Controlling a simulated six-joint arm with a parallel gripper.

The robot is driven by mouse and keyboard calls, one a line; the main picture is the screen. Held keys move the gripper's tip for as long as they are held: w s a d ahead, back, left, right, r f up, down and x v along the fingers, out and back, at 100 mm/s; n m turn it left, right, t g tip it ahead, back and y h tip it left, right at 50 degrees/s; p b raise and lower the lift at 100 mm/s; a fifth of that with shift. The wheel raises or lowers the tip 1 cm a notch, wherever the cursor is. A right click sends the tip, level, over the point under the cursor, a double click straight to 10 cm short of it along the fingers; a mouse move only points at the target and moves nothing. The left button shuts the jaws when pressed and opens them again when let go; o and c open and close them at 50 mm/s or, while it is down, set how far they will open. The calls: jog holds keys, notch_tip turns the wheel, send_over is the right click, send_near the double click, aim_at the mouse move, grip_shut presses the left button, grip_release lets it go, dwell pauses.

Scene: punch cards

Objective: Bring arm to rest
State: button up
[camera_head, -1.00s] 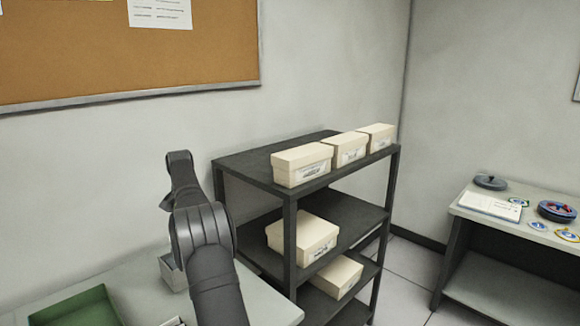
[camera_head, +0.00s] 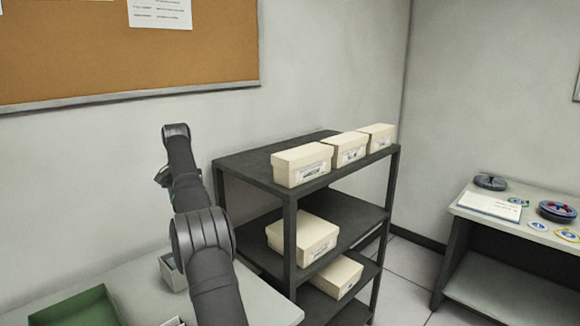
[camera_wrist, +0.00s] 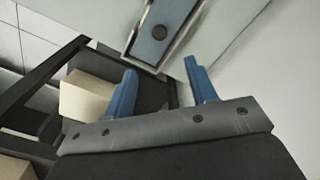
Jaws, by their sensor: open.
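My gripper (camera_wrist: 157,88) shows in the wrist view with its two blue fingers spread apart and nothing between them. It hangs above the light table's edge, beside the dark shelf rack. In the head view my arm rises over the table in front of the wall, and the gripper's fingers cannot be made out there. A small grey box (camera_head: 172,273) stands on the table (camera_head: 140,290) behind my arm. In the wrist view a grey holder with a blue inside (camera_wrist: 152,48) lies beyond the fingers.
A dark shelf rack (camera_head: 290,225) with several cream boxes stands right of my arm. A green tray (camera_head: 75,308) is at the lower left. A second table (camera_head: 520,222) at the far right holds reels and papers. A corkboard (camera_head: 130,50) hangs on the wall.

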notch_tip(320, 180, down, 15)
notch_tip(320, 180, up, 5)
jog(key=shift+r, duration=0.15)
jog(key=s+a+f+n, duration=0.1)
jog(key=s+a+n, duration=0.5)
jog(key=s+n, duration=0.5)
jog(key=shift+a+f+n, duration=0.3)
jog(key=shift+a+n, duration=0.1)
jog(key=shift+n, duration=0.5)
